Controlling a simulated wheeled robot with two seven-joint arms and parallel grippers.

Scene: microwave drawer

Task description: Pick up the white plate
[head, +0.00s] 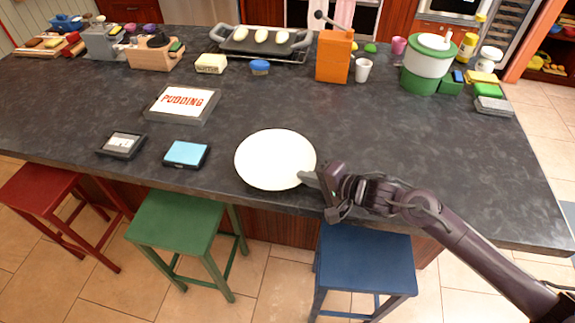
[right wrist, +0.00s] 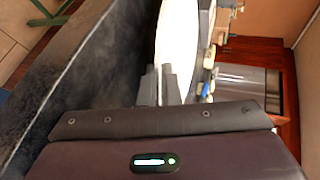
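The white plate (head: 275,159) is round and empty, near the front edge of the dark counter in the head view. My right gripper (head: 309,177) comes in from the right and is at the plate's right front rim. In the right wrist view the two grey fingers (right wrist: 159,86) are close together, with the plate (right wrist: 178,35) reaching to their tips. They look shut on its rim, though the contact is partly hidden. Whether the plate touches the counter or is slightly raised cannot be told. My left gripper is not in view.
Left of the plate on the counter (head: 385,150) lie a blue-topped box (head: 186,153), a dark scale-like box (head: 121,144) and a pudding box (head: 183,101). An orange block (head: 334,56) and green pot (head: 427,62) stand behind. Stools stand in front, including a blue one (head: 365,260).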

